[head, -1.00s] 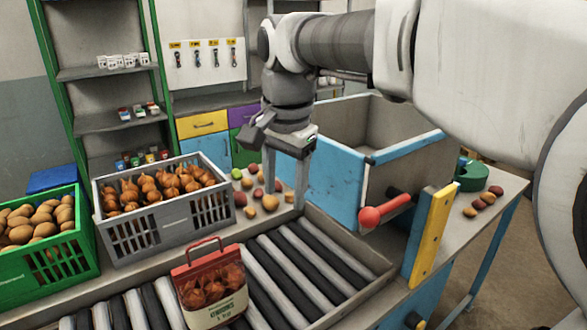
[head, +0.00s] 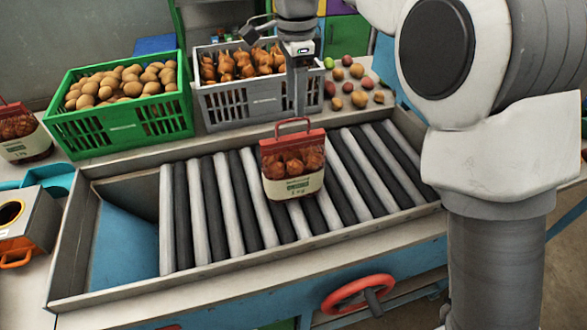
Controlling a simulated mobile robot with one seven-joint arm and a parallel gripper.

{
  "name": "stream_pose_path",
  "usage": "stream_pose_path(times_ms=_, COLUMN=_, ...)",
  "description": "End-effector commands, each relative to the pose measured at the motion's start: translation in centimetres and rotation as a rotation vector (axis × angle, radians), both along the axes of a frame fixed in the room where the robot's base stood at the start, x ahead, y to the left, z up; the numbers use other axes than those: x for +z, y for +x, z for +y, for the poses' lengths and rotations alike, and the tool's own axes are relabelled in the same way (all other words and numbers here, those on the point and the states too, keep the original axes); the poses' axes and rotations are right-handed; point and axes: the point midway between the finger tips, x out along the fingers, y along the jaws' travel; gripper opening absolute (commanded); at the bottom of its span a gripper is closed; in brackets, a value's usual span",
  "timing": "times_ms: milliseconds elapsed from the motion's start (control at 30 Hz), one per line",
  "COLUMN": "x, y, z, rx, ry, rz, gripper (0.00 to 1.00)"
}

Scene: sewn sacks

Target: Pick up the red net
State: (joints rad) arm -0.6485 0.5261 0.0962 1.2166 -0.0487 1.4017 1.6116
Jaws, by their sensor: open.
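The red net (head: 293,165) is a bag with a red top, a red loop handle and a pale label, with brown-red bulbs showing inside. It stands upright on the rollers of the conveyor (head: 208,215), near the middle. My gripper (head: 298,112) points down and appears just behind and above the handle in the picture. Its fingers overlap the right end of the grey crate behind. It is open and holds nothing. The gap between the fingers is hard to see from this side. A similar red-topped bag (head: 20,135) stands at the left edge, partly cut off.
A green crate (head: 125,120) of potatoes and a grey crate (head: 235,105) of onions stand behind the conveyor. Several loose vegetables lie right of the grey crate. A red handwheel (head: 345,292) is at the front. The rollers beside the net are clear.

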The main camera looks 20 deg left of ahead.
Motion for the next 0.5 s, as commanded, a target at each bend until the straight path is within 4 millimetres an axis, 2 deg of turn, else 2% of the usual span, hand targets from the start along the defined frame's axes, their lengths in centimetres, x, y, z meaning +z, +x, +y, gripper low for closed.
stream_pose_path(times_ms=33, x=-1.3, y=-0.1, z=-0.1, rx=0.0, ry=-0.003, rz=0.003, gripper=0.6)
stream_pose_path(times_ms=200, x=-4.1, y=0.0, z=0.0, rx=0.001, ry=-0.002, rz=0.001, gripper=0.6)
stream_pose_path(times_ms=500, x=-6.5, y=0.0, z=0.2, rx=0.002, ry=-0.001, rz=0.002, gripper=0.6)
